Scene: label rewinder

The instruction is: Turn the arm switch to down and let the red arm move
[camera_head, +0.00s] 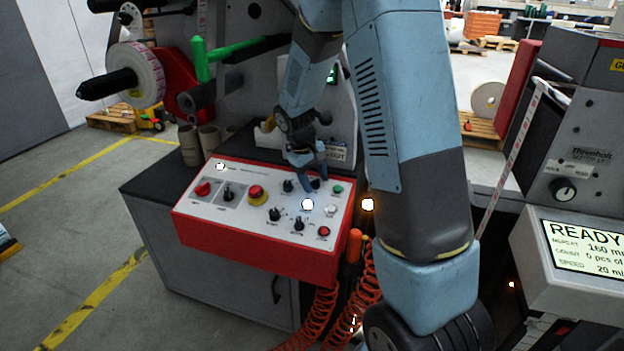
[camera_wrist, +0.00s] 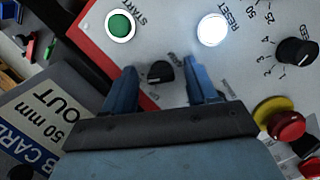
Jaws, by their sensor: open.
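The control panel (camera_head: 235,207) has a white face and a red front. A small black rotary switch (camera_wrist: 160,72) sits between my two blue fingertips in the wrist view, with a gap on each side. Its labels are too blurred to read, so I cannot confirm that it is the arm switch or which way it points. My gripper (camera_wrist: 162,66) is open over it; in the head view my gripper (camera_head: 310,180) partly hides that part of the panel. The red arm (camera_head: 176,82) is at the upper left, behind the label roll (camera_head: 147,76).
Close by are a green START button (camera_wrist: 120,25), a lit white RESET button (camera_wrist: 212,28), a black dial (camera_wrist: 297,51) and a red stop button (camera_wrist: 286,124). Orange coiled hoses (camera_head: 322,315) hang below the panel. A READY display (camera_head: 585,250) stands at the right.

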